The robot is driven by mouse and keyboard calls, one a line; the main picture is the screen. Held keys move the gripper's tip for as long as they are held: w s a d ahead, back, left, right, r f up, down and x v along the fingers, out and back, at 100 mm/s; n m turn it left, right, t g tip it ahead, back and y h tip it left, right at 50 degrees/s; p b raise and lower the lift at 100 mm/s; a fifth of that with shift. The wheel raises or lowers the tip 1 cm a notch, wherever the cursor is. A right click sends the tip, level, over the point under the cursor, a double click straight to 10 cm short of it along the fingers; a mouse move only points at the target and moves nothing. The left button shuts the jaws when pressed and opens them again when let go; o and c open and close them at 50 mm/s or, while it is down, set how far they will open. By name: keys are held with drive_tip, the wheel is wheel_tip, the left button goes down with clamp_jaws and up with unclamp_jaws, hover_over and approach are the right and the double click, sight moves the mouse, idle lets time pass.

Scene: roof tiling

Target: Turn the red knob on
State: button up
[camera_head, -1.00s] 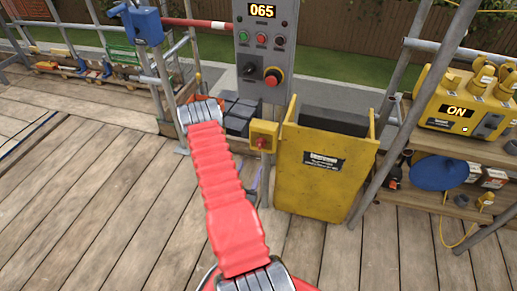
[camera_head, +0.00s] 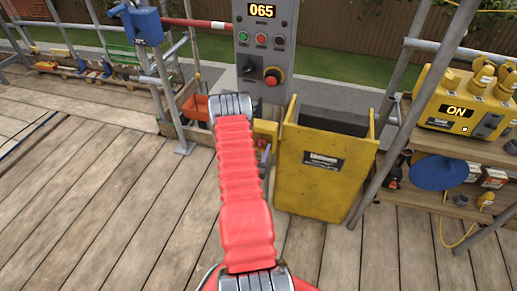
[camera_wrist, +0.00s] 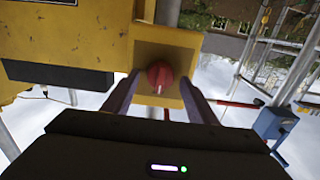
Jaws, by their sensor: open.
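The red knob (camera_wrist: 160,75) sits on a yellow box (camera_wrist: 178,48) in the wrist view, near the middle of the picture. My gripper (camera_wrist: 162,92) is open, its two fingers on either side of the knob; I cannot tell whether they touch it. In the head view the yellow box (camera_head: 265,132) shows at the left edge of the yellow hopper, partly behind my red arm, and the knob is hidden there.
The yellow hopper (camera_head: 318,172) stands right beside the box. A grey control panel (camera_head: 264,55) with a 065 display stands above. A shelf with a yellow ON unit (camera_head: 462,108) is at the right. A blue device (camera_head: 147,27) is on a post at the left.

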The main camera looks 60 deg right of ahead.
drive_tip(key=shift+d, duration=0.25)
drive_tip(key=shift+c, duration=0.7)
drive_tip(key=c, duration=0.9)
drive_tip(key=shift+a, duration=0.2)
drive_tip(key=shift+d, duration=0.15)
